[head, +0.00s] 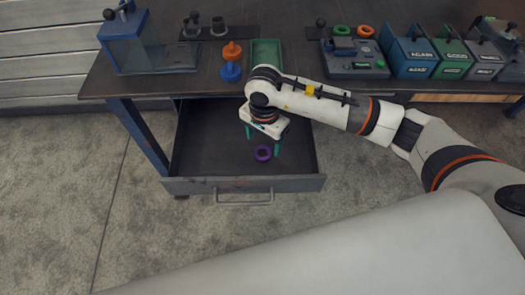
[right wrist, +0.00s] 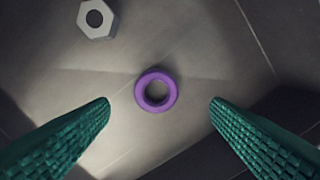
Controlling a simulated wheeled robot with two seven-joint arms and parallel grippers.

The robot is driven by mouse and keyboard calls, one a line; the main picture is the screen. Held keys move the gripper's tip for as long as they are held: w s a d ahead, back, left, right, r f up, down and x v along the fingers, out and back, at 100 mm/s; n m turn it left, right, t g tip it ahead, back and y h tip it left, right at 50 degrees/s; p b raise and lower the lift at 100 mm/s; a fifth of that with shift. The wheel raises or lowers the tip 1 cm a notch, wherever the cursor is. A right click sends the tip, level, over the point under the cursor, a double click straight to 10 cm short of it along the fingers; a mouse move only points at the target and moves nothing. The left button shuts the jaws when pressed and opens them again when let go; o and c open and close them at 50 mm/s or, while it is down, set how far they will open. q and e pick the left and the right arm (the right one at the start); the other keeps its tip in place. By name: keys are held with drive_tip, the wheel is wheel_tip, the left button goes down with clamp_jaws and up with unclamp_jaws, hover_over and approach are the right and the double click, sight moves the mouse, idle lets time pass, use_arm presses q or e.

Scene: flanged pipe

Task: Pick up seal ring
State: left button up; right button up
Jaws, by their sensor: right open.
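A purple seal ring (head: 263,153) lies flat in the open drawer (head: 197,160), near its front. In the right wrist view the purple ring (right wrist: 156,91) sits near the middle, between and a little beyond the fingertips. My right gripper (head: 265,150) points down into the drawer with its green fingers spread. In the right wrist view the fingers of my right gripper (right wrist: 160,102) are wide apart and nothing is between them. The fingers do not touch the ring. My left gripper is not in view.
A grey hex nut (right wrist: 97,19) lies near the ring in the right wrist view. The drawer's front wall (head: 240,185) and the table (head: 95,85) bound the space. On the table are an orange and blue flanged piece (head: 231,62), a green tray (head: 267,44) and labelled bins (head: 411,57).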

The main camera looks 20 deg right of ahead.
sight(263, 152)
drive_tip(key=f, duration=0.4)
drive_tip(key=shift+w+a+f, duration=0.1)
drive_tip(key=shift+w+f, duration=0.1)
drive_tip(key=shift+f+p, duration=0.3)
drive_tip(key=shift+f, duration=0.15)
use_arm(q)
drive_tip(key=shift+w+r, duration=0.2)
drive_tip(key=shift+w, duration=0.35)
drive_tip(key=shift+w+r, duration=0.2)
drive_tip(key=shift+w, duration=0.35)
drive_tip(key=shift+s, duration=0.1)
use_arm(e)
drive_tip(key=shift+c, duration=1.4)
drive_tip(key=c, duration=0.8)
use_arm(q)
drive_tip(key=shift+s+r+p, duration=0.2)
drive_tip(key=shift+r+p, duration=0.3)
use_arm(e)
drive_tip(key=shift+r, duration=6.45)
